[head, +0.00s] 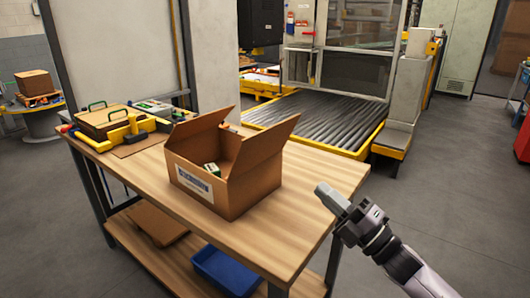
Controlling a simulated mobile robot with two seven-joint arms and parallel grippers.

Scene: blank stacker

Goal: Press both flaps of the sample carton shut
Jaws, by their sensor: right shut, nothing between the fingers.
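The sample carton (215,190) is an open brown cardboard box with a printed label, standing upright on the wooden table. Its left flap (197,127) and right flap (264,144) both stand up, leaning outward. My left gripper is not in view.
On the table (150,176), a yellow and black fixture (112,130) with green handles sits at the back left. A blue bin (226,270) and a flat brown cardboard piece (160,222) lie on the lower shelf. A roller conveyor (315,118) stands behind. The table front is clear.

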